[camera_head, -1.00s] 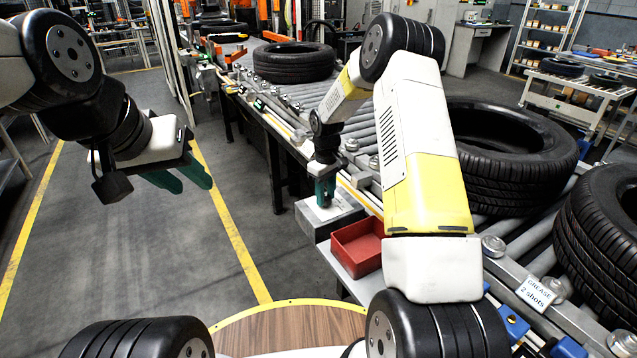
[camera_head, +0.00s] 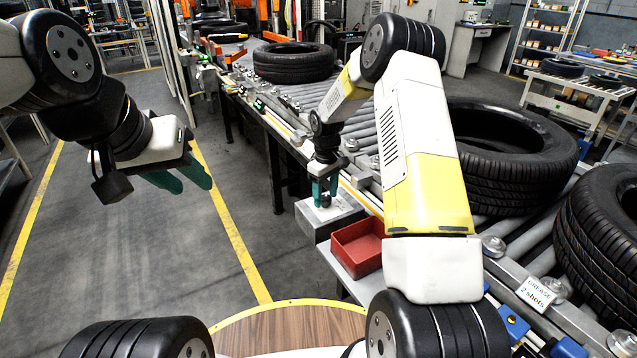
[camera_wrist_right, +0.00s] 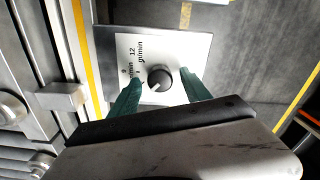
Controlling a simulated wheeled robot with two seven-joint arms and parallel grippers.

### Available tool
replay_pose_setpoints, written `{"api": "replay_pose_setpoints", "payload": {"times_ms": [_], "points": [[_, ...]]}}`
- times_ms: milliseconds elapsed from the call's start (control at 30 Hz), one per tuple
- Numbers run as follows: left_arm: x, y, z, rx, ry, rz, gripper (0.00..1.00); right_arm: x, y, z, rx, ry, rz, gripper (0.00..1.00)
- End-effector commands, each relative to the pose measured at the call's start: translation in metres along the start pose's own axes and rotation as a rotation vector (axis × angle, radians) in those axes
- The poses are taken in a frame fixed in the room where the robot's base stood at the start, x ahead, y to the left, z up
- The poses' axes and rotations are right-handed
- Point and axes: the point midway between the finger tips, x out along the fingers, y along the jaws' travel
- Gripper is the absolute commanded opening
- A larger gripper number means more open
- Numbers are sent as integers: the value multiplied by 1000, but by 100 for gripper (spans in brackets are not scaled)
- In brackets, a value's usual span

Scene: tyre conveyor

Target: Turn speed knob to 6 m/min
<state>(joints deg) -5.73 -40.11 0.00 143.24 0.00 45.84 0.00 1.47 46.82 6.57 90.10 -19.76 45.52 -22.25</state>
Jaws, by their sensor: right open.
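The speed knob (camera_wrist_right: 159,78) is a dark round knob with a pale pointer mark, on a white dial plate (camera_wrist_right: 128,48) with printed figures, among them 12. The plate tops a grey control box (camera_head: 328,217) beside the conveyor; the knob also shows small in the head view (camera_head: 325,200). My right gripper (camera_head: 325,190) points down over the knob. In the right wrist view its green fingers (camera_wrist_right: 160,88) stand open, one on each side of the knob with gaps. My left gripper (camera_head: 180,180) hangs empty over the floor at left, its green fingers apart.
A red bin (camera_head: 358,247) stands just in front of the control box. The roller conveyor (camera_head: 375,135) carries several tyres, one large tyre (camera_head: 510,155) at right. A "GREASE 2 shots" label (camera_head: 537,292) sits on the near rail. The floor (camera_head: 130,255) at left is clear.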

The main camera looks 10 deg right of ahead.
Motion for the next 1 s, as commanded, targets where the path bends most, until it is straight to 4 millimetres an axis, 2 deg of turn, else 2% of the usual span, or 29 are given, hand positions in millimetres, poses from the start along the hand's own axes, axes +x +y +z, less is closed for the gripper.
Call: {"api": "replay_pose_setpoints", "payload": {"times_ms": [333,500,900,1000], "points": [[0,0,0,0,0,0,36,-53,0,-1,0,4,3,56],[0,0,0,0,0,0,36,-72,0,-1,-1,3,2,56],[0,0,0,0,0,0,36,-78,0,0,0,2,1,56],[0,0,0,0,0,0,36,-90,-2,3,12,14,8,56]]}}
